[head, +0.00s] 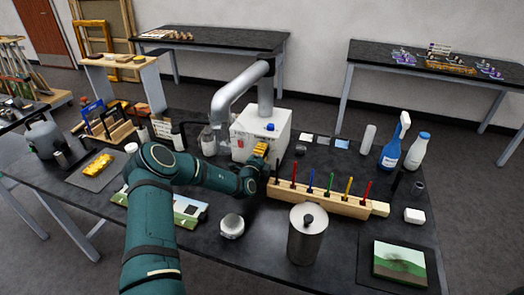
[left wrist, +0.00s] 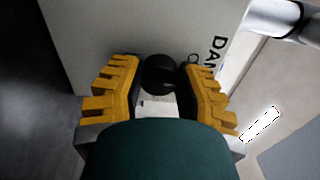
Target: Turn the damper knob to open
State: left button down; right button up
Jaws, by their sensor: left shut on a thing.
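A white box (head: 263,126) with a thick grey duct (head: 238,95) rising from it stands at the back middle of the black table. In the left wrist view, a round black knob (left wrist: 159,74) sits on the white box face (left wrist: 120,30), beside dark lettering partly reading "DA". My left gripper (head: 261,150) has its yellow fingers on either side of the knob and is shut on it. In the head view the gripper and arm hide the knob. I cannot tell the knob's angle. My right gripper is not in view.
A wooden rack (head: 320,195) of colored tools stands right of my left gripper. A metal canister (head: 307,236) and a small white jar (head: 231,227) stand in front. A blue spray bottle (head: 395,144) and a white bottle (head: 417,151) are at the right.

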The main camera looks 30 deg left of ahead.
pick_arm(q)
jog(key=shift+w+r+n, duration=0.1)
jog(key=shift+r+n, duration=0.05)
jog(key=shift+n, duration=0.25)
jog(key=c, duration=0.6)
grip_release()
jog(key=shift+o, duration=0.2)
jog(key=v, duration=1.2)
